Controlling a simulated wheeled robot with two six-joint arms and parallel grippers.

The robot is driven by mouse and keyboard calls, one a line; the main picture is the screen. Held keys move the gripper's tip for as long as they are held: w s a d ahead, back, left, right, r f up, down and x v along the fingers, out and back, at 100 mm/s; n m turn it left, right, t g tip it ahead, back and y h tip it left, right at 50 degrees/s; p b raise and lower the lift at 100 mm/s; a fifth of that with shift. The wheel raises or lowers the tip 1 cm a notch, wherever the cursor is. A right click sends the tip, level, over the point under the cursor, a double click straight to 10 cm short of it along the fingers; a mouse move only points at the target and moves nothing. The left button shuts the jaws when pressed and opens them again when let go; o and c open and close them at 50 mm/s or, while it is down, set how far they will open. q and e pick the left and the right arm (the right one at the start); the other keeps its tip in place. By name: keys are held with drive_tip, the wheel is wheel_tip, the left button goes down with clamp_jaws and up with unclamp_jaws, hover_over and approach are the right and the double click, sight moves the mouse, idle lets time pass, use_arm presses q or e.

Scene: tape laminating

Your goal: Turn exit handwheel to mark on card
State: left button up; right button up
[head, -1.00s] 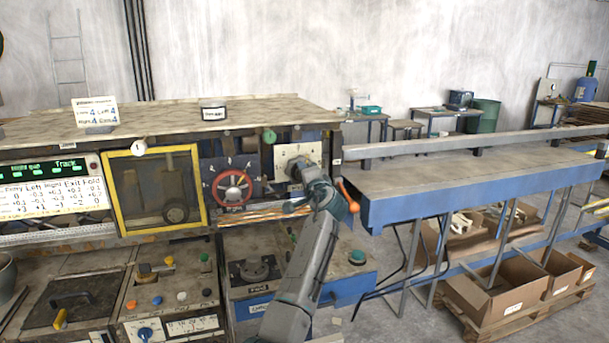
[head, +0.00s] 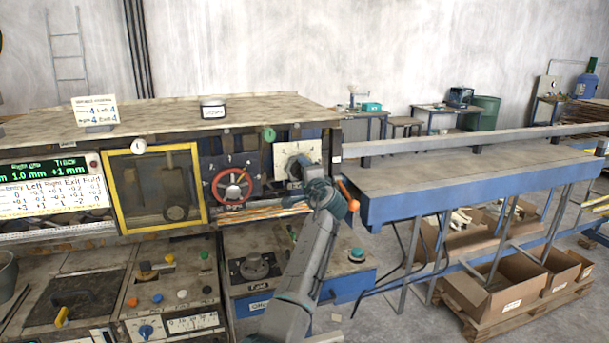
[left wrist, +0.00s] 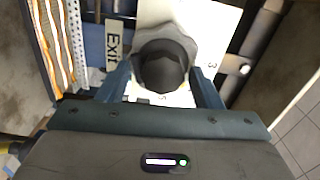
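In the head view the dial plate (head: 308,150) is at the right end of the machine. My left gripper (left wrist: 163,72) has one finger on each side of the wheel, apparently touching its edges; the head view hides its fingertips. The numbers 3 and 5 show beside the wheel. A white card (head: 95,112) on the machine top shows 4 beside each name, including Exit. My right gripper is out of view.
A red handwheel (head: 231,185) and a yellow-framed window (head: 110,190) are left of my arm. A green display (head: 50,170) shows 1.0 mm and +1 mm. An orange-handled lever (head: 347,193) is close right of my wrist. A blue-edged bench (head: 450,190) stands further right.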

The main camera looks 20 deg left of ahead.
use_arm(q)
drive_tip(key=b+v, duration=0.4)
drive_tip(key=v, duration=0.7)
drive_tip(key=shift+b, duration=0.3)
drive_tip(key=shift+w+r, duration=0.1)
drive_tip(key=shift+w, duration=0.05)
